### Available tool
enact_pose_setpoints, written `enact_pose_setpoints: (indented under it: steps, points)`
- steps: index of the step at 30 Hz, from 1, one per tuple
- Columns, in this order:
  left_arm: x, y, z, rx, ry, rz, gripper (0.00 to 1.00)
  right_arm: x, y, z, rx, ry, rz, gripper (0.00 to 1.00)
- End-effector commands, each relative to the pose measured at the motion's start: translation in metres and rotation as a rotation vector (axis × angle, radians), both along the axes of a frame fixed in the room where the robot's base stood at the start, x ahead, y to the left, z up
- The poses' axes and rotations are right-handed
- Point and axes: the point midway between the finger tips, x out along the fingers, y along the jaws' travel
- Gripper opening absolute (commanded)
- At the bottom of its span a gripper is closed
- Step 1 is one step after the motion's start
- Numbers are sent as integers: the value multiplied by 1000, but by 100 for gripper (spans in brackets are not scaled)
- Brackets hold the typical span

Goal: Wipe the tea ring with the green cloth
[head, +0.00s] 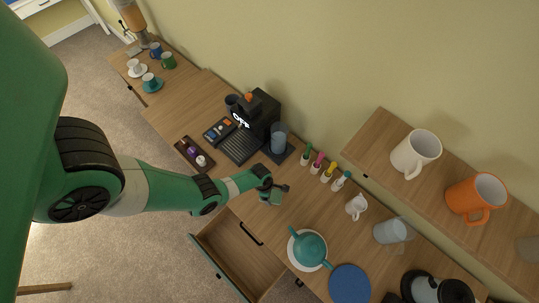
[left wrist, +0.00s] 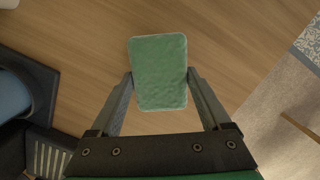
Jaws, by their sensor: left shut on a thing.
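My left gripper (head: 270,188) is above the wooden counter, in front of the coffee machine's right side. In the left wrist view my left gripper (left wrist: 160,80) has its fingers on both sides of the green cloth (left wrist: 159,60), a flat rounded block, and is shut on it. The cloth (head: 277,197) also shows small at the gripper's tip in the head view. I cannot tell if the cloth touches the wood. No tea ring can be made out in either view. My right gripper is not in view.
A black coffee machine (head: 262,113) stands behind. Coloured markers (head: 317,163) and a white jug (head: 356,206) are to the right. A teal teapot (head: 308,248) and a blue round mat (head: 349,284) lie nearer. A drawer (head: 235,255) is open below. Mugs stand on the shelf (head: 372,148).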

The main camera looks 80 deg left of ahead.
Motion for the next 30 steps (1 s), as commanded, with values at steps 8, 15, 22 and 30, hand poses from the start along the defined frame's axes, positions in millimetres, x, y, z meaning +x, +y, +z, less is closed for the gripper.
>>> enact_pose_setpoints:
  steps: [8,15,22,30]
  points:
    - [0,0,30,-1,1,1,0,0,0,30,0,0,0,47]
    - [0,0,52,0,1,1,0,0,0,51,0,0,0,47]
    - [0,0,58,0,1,1,0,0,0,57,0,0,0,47]
    - [0,0,57,0,1,1,0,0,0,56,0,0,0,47]
